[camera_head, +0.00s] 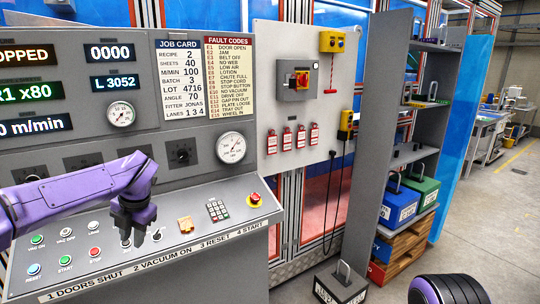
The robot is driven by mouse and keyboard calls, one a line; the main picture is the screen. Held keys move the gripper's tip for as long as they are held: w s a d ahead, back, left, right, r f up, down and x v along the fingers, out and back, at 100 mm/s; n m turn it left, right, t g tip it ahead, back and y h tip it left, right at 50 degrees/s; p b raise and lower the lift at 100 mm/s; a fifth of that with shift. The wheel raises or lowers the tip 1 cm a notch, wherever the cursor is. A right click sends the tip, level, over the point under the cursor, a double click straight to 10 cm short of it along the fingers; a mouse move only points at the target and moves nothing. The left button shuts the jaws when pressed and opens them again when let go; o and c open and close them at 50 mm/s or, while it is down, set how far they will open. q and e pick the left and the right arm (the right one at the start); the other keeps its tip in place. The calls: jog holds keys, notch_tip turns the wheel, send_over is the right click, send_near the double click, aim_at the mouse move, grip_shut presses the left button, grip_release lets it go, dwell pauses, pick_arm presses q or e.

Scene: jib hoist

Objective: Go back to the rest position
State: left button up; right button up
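My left gripper (134,236) is dark, on a purple arm that comes in from the left. It points down in front of the sloping button panel (215,238) of the grey control console and hides part of its button row. I see nothing held in it, but the gap between its fingers is too small and dark to judge. I cannot tell whether it touches the panel. My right gripper is out of view. A purple and black rounded part at the lower right edge looks like mine.
The console carries displays, gauges (231,147) and a red stop button (254,198). Right of it stand a grey board with red tags (300,137) and a shelf unit (375,130) with green (418,190) and blue (400,206) weights. A dark weight (341,284) sits low in front. Floor is open at right.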

pick_arm(q)
notch_tip(320, 180, down, 10)
jog(key=w+m+t+y, duration=0.1)
jog(key=m+t+y, duration=0.35)
jog(key=m, duration=0.25)
jog(key=s+d+f+m+t+h+b, duration=0.1)
jog(key=s+d+f+m, duration=0.3)
jog(key=f, duration=0.5)
jog(key=s+d+f+m+t+h+b, duration=0.1)
jog(key=s+d+f+m+t, duration=0.1)
jog(key=s+f+m, duration=0.6)
jog(key=s+f+m+g+h+b, duration=0.1)
jog(key=s+f+m, duration=0.1)
jog(key=s+f, duration=0.3)
jog(key=s+a+f+m+g, duration=0.1)
jog(key=s+f, duration=0.4)
jog(key=s, duration=0.8)
jog(key=s+f+m+g+h+b, duration=0.1)
jog(key=s+f+m+g, duration=0.2)
jog(key=s, duration=0.7)
notch_tip(320, 180, down, 3)
jog(key=shift+a+r+m+h+b, duration=0.1)
jog(key=shift+a+m+h+b, duration=0.3)
jog(key=shift+m, duration=0.6)
jog(key=shift+w+g, duration=0.1)
jog(key=shift+g, duration=0.15)
